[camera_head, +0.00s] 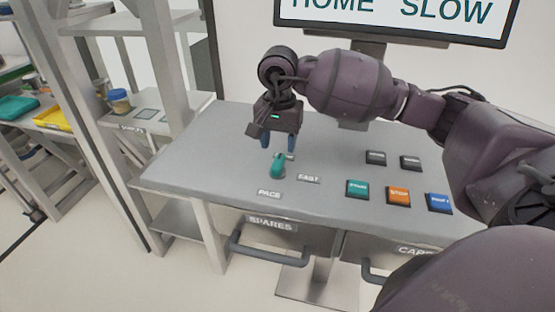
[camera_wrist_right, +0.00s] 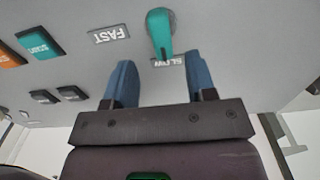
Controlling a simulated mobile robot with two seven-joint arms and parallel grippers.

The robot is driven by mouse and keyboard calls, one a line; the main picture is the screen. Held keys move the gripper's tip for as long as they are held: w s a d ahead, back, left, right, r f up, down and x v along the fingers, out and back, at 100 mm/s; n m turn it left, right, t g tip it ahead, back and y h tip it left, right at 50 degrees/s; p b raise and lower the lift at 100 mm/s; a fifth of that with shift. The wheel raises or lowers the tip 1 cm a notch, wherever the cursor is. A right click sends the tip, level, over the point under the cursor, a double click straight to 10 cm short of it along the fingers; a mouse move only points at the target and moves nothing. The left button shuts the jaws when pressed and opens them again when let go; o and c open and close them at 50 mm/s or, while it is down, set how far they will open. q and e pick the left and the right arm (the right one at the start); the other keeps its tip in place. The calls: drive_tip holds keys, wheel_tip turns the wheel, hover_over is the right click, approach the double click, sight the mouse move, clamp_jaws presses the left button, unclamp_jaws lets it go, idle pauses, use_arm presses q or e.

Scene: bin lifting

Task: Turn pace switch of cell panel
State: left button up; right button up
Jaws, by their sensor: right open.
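The pace switch is a teal knob (camera_head: 278,165) on the grey cell panel (camera_head: 215,150), beside the PACE (camera_head: 269,194) and FAST (camera_head: 308,179) labels. In the right wrist view the knob (camera_wrist_right: 160,32) points at the SLOW label (camera_wrist_right: 167,61). My right gripper (camera_head: 279,143) is over the panel just behind the knob. Its two blue fingers (camera_wrist_right: 161,80) are apart with nothing between them, and the knob lies just beyond their tips. The screen (camera_head: 395,18) reads HOME SLOW. My left gripper is not in view.
Teal (camera_head: 357,190), orange STOP (camera_head: 398,196) and blue (camera_head: 439,203) buttons and two dark buttons (camera_head: 376,158) sit to the right on the panel. A SPARES drawer (camera_head: 290,240) with a handle is below. A shelf with trays (camera_head: 50,118) stands at left.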

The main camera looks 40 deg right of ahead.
sight(278, 161)
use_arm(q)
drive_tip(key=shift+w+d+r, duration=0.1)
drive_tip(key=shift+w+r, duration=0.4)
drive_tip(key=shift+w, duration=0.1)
use_arm(e)
drive_tip(key=shift+w+f, duration=0.1)
drive_tip(key=shift+f, duration=2.95)
drive_tip(key=shift+c, duration=0.5)
drive_tip(key=c, duration=0.8)
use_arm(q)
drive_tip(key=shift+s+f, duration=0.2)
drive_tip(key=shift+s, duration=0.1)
